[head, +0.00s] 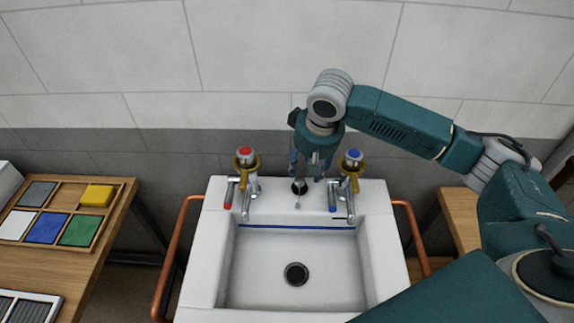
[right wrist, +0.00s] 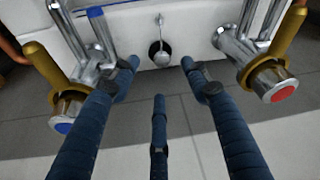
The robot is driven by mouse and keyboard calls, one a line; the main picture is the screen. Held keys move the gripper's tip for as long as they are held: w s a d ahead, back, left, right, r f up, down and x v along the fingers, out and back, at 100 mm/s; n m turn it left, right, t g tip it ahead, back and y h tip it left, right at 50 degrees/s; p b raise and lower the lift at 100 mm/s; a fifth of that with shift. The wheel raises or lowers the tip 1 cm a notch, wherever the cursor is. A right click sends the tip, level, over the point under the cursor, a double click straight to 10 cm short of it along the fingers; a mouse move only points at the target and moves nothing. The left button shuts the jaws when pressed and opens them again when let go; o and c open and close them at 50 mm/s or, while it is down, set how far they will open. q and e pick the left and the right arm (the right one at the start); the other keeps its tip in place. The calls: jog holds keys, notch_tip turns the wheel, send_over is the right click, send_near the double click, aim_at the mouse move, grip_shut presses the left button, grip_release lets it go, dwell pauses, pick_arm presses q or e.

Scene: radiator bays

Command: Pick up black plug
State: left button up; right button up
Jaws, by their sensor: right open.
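The black plug (head: 299,188) sits on the back ledge of the white sink, between the two taps. In the right wrist view the plug (right wrist: 156,50) is a dark disc with a silver knobbed piece in front of it. My right gripper (head: 307,175) is above the ledge, pointing down, with its blue fingers spread. In the right wrist view the right gripper (right wrist: 160,72) is open and empty, its fingertips on either side of and short of the plug. Whether any finger touches the ledge cannot be told. My left gripper is not in view.
A red-marked tap (head: 244,180) stands left and a blue-marked tap (head: 345,180) right, both close to my fingers. The sink basin (head: 255,255) has a round dark drain (head: 296,274). A wooden tray (head: 60,215) with coloured blocks lies on the left bench.

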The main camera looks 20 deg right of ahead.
aim_at(301, 181)
jog(key=x, duration=0.5)
jog(key=shift+w+p, duration=0.15)
jog(key=shift+p, duration=0.25)
jog(key=x, duration=0.2)
jog(key=p+x, duration=0.1)
jog(key=x, duration=0.1)
jog(key=shift+w+d+f, duration=0.1)
jog(key=shift+w, duration=0.35)
jog(key=shift+w+f+p, duration=0.15)
jog(key=shift+f+p, duration=0.15)
jog(key=shift+f, duration=0.2)
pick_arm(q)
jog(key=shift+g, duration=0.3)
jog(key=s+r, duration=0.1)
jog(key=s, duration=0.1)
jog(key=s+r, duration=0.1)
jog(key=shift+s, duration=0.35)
pick_arm(e)
grip_shut()
